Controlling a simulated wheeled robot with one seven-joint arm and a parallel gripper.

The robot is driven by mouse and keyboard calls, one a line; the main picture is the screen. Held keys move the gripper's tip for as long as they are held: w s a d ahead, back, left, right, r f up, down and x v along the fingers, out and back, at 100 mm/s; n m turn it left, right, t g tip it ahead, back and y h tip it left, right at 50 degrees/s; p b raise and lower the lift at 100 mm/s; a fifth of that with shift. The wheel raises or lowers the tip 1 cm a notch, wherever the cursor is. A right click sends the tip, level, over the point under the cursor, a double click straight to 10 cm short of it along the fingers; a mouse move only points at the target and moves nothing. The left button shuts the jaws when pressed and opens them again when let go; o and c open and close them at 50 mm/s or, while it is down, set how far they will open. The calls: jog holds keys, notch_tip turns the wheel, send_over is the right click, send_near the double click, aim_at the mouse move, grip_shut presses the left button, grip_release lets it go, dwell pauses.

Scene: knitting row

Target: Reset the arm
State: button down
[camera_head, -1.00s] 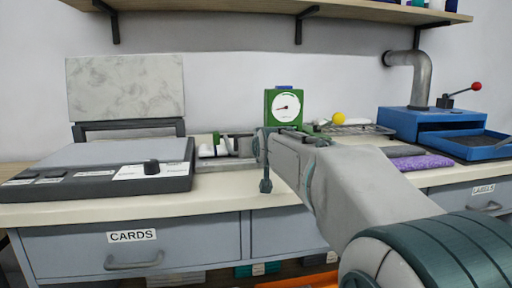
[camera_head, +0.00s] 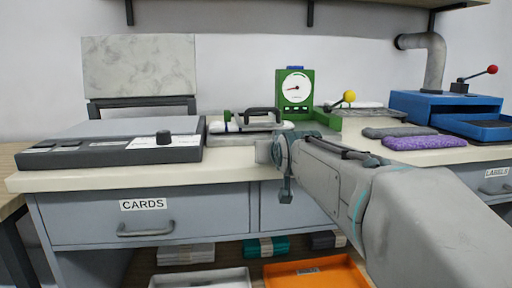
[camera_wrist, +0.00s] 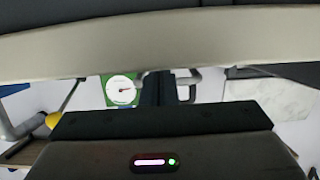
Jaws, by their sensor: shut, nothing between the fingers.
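My arm (camera_head: 350,185) reaches in from the lower right in the head view, its end in front of the bench's front edge. My gripper (camera_wrist: 157,88) shows in the wrist view as a dark upright shape in the middle, shut with nothing in it. In the head view the fingers are hard to make out. The wrist picture looks upside down, with the pale bench edge (camera_wrist: 150,45) across the top. A green dial gauge (camera_head: 295,88) stands on the bench behind my arm.
A tool with a black handle (camera_head: 262,113), a yellow ball (camera_head: 349,96), a purple cloth (camera_head: 425,142) and a blue press (camera_head: 430,105) are also on the bench. An orange tray (camera_head: 315,272) is below.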

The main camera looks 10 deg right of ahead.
jog(key=shift+s+a+r+p, duration=0.15)
jog(key=shift+s+r+p, duration=0.35)
jog(key=shift+p, duration=0.45)
jog(key=s+a+r+g+p, duration=0.1)
jog(key=s+r+g+p, duration=0.3)
jog(key=s+p, duration=0.4)
jog(key=s+a+r+g+p, duration=0.1)
jog(key=s+r+g+p, duration=0.2)
jog(key=p, duration=1.6)
jog(key=s+a+r+g+y+p, duration=0.1)
jog(key=s+r+g+p, duration=0.3)
jog(key=s+r+p, duration=0.4)
jog(key=s+p, duration=0.5)
jog(key=s, duration=0.2)
jog(key=shift+n+g, duration=0.3)
jog(key=shift+s+d, duration=0.1)
jog(key=shift+s, duration=0.05)
